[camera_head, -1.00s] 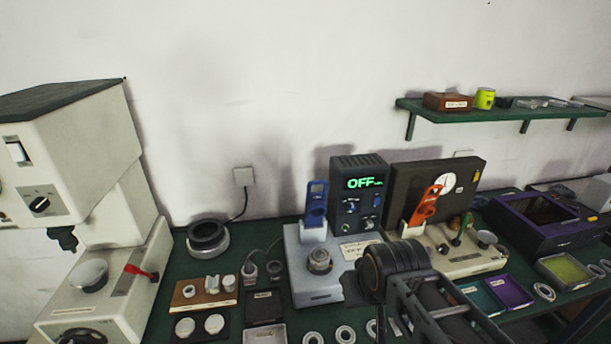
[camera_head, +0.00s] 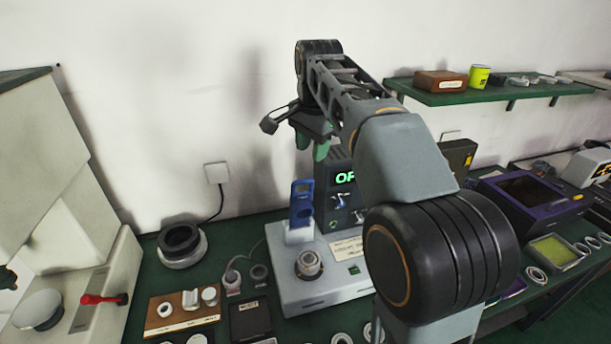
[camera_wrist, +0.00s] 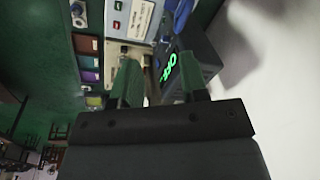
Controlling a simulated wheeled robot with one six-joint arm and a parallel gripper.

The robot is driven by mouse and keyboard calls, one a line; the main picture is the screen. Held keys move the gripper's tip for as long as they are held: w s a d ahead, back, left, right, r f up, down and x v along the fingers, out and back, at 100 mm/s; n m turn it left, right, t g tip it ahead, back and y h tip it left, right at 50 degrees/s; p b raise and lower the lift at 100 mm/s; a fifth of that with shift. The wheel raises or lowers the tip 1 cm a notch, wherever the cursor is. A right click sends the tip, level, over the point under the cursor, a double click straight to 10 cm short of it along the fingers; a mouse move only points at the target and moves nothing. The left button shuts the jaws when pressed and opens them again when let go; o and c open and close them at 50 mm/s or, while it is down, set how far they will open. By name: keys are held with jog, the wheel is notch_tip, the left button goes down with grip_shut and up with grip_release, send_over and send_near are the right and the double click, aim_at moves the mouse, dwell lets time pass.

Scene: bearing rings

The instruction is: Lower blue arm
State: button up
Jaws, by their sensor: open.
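The blue arm (camera_head: 301,203) stands upright at the back of a light grey-blue tester base (camera_head: 325,290), with a round metal piece (camera_head: 308,263) on the base in front of it. My gripper (camera_head: 312,149) points down with green fingers, above the blue arm in the head view and apart from it. In the wrist view my gripper (camera_wrist: 160,68) is open, with nothing between the fingers. A blue piece at the top of that view, likely the blue arm (camera_wrist: 181,14), lies beyond the fingers.
A black display box (camera_head: 343,205) reading OFF stands right behind the blue arm. My own arm covers much of the right-hand device. A wooden tray with rings (camera_head: 158,322) and a black ring stack (camera_head: 180,244) lie left. A green shelf (camera_head: 470,98) hangs at right.

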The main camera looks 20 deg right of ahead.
jog(key=w+r+m+g, duration=0.1)
jog(key=w+r+m, duration=0.1)
jog(key=w+m, duration=0.35)
jog(key=f+b, duration=0.1)
jog(key=f, duration=0.3)
jog(key=f+b, duration=0.1)
jog(key=f, duration=0.4)
jog(key=f+b, duration=0.1)
jog(key=f, duration=0.4)
jog(key=shift+w+d+b, duration=0.2)
jog(key=shift+w+b, duration=0.15)
jog(key=shift+b, duration=0.05)
jog(key=shift+c, duration=0.3)
grip_shut()
